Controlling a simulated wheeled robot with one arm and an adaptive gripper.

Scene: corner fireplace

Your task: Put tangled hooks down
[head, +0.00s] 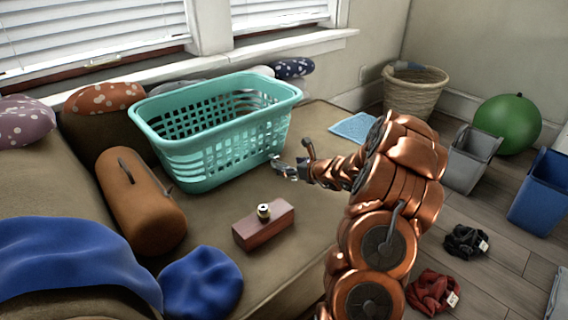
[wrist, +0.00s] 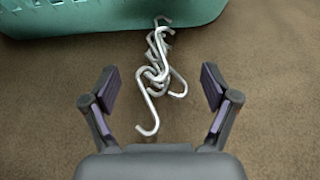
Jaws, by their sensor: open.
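The tangled hooks (wrist: 152,72) are a bunch of silvery metal S-shaped hooks linked together. In the wrist view they lie on the brown couch seat, close to the teal basket's edge at the top. My gripper (wrist: 160,88) is open, with one finger on each side of the hooks and a gap to both. It does not hold them. In the head view my gripper (head: 302,163) is over the couch just right of the teal basket, and the hooks are hard to tell apart from the fingers there.
The teal laundry basket (head: 207,165) stands on the couch. An orange-brown bolster (head: 139,205), a reddish box (head: 264,226) with a small round item on top, and a blue cloth (head: 200,285) lie nearby. A light blue cloth (head: 352,127) lies behind my arm.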

